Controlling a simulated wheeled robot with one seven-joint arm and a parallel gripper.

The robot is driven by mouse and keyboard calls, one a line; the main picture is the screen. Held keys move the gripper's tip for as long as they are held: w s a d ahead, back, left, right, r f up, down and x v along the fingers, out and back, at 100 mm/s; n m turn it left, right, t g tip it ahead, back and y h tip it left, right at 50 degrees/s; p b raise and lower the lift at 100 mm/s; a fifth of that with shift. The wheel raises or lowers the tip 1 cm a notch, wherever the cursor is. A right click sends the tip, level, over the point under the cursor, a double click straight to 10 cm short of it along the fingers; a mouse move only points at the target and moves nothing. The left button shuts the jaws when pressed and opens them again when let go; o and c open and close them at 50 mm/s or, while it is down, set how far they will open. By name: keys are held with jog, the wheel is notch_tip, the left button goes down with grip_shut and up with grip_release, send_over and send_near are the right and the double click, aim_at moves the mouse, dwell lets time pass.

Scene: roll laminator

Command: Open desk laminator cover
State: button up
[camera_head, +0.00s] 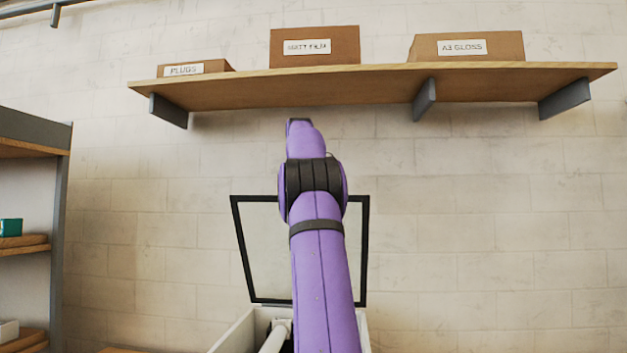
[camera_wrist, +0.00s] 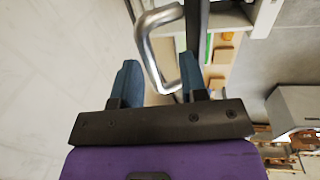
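The laminator (camera_head: 236,333) stands below the wall shelf in the head view, its pale body cut off by the lower edge. Its black-framed, see-through cover (camera_head: 239,235) stands raised and steep, with the wall visible through it. My purple arm hides the middle of both. In the wrist view my gripper (camera_wrist: 158,78) is open, with its two blue fingers apart. A bent metal handle (camera_wrist: 148,55) reaches into the space between the fingers, nearer the right one. Whether it touches that finger I cannot tell. My gripper is hidden in the head view.
A wooden wall shelf (camera_head: 300,88) with labelled boxes (camera_head: 315,47) hangs above the cover. A shelving rack (camera_head: 58,220) stands at the left. A white roller or tube (camera_head: 274,338) shows inside the laminator. The wall right of the cover is clear.

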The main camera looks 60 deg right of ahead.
jog(key=shift+r, duration=0.85)
jog(key=shift+s+a+r, duration=0.15)
jog(key=shift+s+a, duration=0.15)
jog(key=s+a+r, duration=0.1)
jog(key=s+a, duration=0.9)
jog(key=s, duration=0.1)
jog(key=shift+a+r, duration=0.15)
jog(key=shift+a, duration=0.15)
jog(key=w+a+f+m+t, duration=0.15)
jog(key=a+f, duration=0.45)
jog(key=a, duration=0.6)
jog(key=w+a+f+m+t, duration=0.1)
jog(key=w+a+f, duration=0.2)
jog(key=a+f, duration=0.55)
jog(key=s+a+f, duration=0.3)
jog(key=a+f, duration=0.2)
jog(key=a, duration=0.1)
jog(key=s+a+f+m+t+y, duration=0.1)
jog(key=s+a+f, duration=0.2)
jog(key=a+f, duration=0.2)
jog(key=s+a+f+m+t, duration=0.1)
jog(key=s+a+f, duration=0.2)
jog(key=a+f, duration=0.2)
jog(key=a, duration=0.2)
jog(key=shift+a, duration=0.35)
jog(key=shift+f, duration=0.1)
